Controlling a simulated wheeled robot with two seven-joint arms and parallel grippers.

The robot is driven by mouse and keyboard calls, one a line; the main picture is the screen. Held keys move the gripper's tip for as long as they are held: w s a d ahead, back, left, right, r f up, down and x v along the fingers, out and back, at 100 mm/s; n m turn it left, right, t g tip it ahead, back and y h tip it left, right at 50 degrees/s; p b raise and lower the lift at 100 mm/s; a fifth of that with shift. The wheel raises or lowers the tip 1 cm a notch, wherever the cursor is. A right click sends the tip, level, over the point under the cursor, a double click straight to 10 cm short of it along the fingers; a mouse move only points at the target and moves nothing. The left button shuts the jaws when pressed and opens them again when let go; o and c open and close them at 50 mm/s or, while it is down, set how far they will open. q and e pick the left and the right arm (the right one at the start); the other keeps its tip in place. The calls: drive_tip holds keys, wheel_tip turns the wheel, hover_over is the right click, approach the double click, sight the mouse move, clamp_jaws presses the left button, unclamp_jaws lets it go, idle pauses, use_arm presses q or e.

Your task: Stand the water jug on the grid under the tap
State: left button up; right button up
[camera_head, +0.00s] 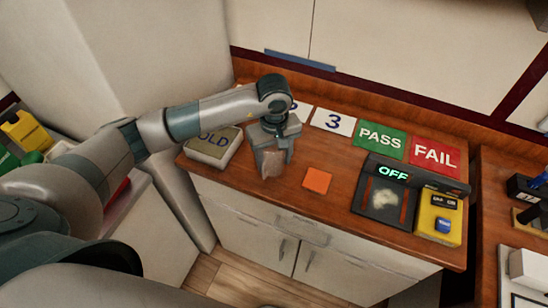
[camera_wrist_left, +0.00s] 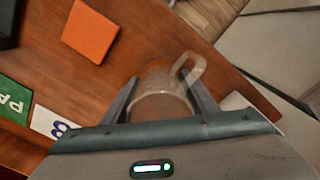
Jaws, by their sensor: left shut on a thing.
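The water jug (camera_head: 270,163) is clear, with a loop handle. My left gripper (camera_head: 272,150) is above the wooden counter and shut on it. In the left wrist view the jug (camera_wrist_left: 160,98) sits between the two fingers (camera_wrist_left: 162,98), its handle towards the upper right. I cannot tell whether its base touches the counter. A dark unit (camera_head: 385,203) with a lit green OFF display stands to the right, with a pale patch on its black base. I cannot make out a tap or a grid for certain. My right gripper is not in view.
An orange square (camera_head: 317,180) lies between the jug and the dark unit. A yellow block (camera_head: 440,225) with a blue button adjoins the unit. PASS (camera_head: 380,139), FAIL (camera_head: 435,153) and number cards (camera_head: 333,121) lie behind. A pale labelled block (camera_head: 212,148) stands left.

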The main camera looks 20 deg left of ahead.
use_arm(q)
drive_tip(key=shift+f, duration=0.15)
drive_tip(key=o, duration=1.1)
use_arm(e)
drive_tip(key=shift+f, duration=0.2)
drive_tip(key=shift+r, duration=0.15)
